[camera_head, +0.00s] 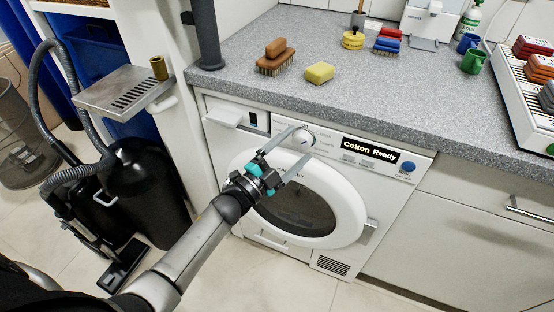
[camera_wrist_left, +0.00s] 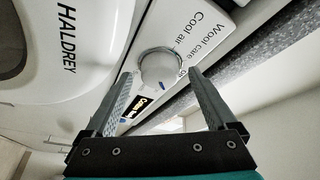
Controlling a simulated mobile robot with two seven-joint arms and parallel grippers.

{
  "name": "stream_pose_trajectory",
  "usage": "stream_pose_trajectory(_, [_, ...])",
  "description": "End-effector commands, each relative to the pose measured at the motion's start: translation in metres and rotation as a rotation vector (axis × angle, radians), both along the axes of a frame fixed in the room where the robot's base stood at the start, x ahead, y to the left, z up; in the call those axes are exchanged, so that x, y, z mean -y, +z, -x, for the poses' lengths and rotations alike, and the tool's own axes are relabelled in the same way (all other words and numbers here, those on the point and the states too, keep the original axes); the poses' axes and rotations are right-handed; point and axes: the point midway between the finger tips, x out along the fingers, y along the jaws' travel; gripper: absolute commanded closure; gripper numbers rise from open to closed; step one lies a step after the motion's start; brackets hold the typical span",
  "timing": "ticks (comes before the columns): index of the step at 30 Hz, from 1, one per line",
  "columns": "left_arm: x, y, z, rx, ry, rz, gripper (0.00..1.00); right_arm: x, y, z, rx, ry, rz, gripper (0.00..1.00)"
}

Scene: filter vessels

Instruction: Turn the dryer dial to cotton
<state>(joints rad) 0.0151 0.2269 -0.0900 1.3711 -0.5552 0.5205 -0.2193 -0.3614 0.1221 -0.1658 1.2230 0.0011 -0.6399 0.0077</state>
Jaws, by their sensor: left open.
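The white dryer (camera_head: 222,150) stands under the counter with its round door facing me. Its round white dial (camera_head: 303,137) is on the front panel, and the display (camera_head: 371,149) beside it reads "Cotton Ready". My left gripper (camera_head: 304,143) is open, with its fingertips on either side of the dial. In the left wrist view the dial (camera_wrist_left: 160,71) sits between the fingertips, with visible gaps at both sides. Printed labels "Cool air" and "Wool care" (camera_wrist_left: 196,38) show near it. My right gripper is not in view.
A grey counter (camera_head: 430,95) runs above the dryer, with brushes (camera_head: 276,58), a yellow sponge (camera_head: 320,73), cups (camera_head: 473,61) and a rack (camera_head: 515,85) on it. A black vacuum cleaner (camera_head: 140,190) stands at the left. A blue button (camera_head: 408,167) is at the panel's right.

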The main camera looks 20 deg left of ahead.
Motion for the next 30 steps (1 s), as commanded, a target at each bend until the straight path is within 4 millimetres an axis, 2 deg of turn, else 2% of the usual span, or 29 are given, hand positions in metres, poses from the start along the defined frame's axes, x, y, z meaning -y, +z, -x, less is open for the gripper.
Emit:
stream_pose_trajectory(5, [-0.010,-0.004,0.023,-0.005,0.002,-0.001,0.10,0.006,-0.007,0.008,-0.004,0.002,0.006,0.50])
stream_pose_trajectory(19, [-0.049,-0.021,0.113,-0.004,0.001,-0.001,0.10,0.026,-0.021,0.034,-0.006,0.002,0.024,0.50])
stream_pose_trajectory(24, [-0.057,-0.025,0.130,-0.003,0.002,-0.002,0.10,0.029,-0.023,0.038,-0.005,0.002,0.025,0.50])
stream_pose_trajectory(30, [-0.059,-0.025,0.135,-0.001,0.000,-0.001,0.10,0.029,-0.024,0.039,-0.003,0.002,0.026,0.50])
